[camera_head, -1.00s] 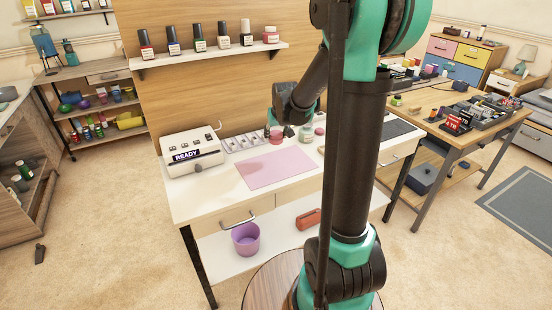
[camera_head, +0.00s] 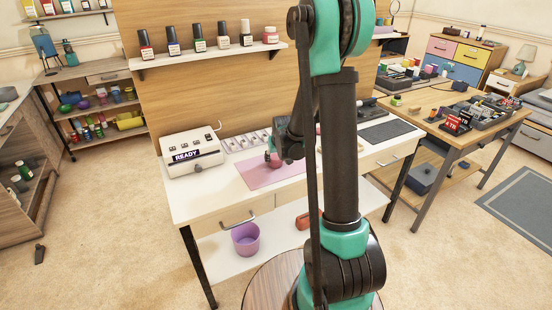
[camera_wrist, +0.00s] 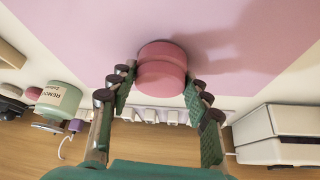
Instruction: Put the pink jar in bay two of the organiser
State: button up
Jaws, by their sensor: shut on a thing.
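The pink jar (camera_wrist: 161,70) sits between the fingertips of my gripper (camera_wrist: 160,90) in the wrist view, and the fingers are shut on it. In the head view my gripper (camera_head: 277,153) holds the jar (camera_head: 274,161) over the pink mat; the height of any gap beneath is hard to judge. The organiser (camera_head: 240,142) is a pale tray with several bays along the back of the desk, left of and behind the gripper. Part of it shows beyond the jar in the wrist view (camera_wrist: 172,117). My arm may cover its right end in the head view.
The pink mat (camera_head: 262,177) lies flat and mostly bare. A white box marked READY (camera_head: 191,154) stands left of the organiser. A green-lidded remover bottle (camera_wrist: 58,99) stands at the left in the wrist view. A shelf of bottles (camera_head: 215,56) hangs above.

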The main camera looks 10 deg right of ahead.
jog(key=shift+f, duration=0.1)
jog(key=o, duration=1.2)
jog(key=shift+c, duration=0.2)
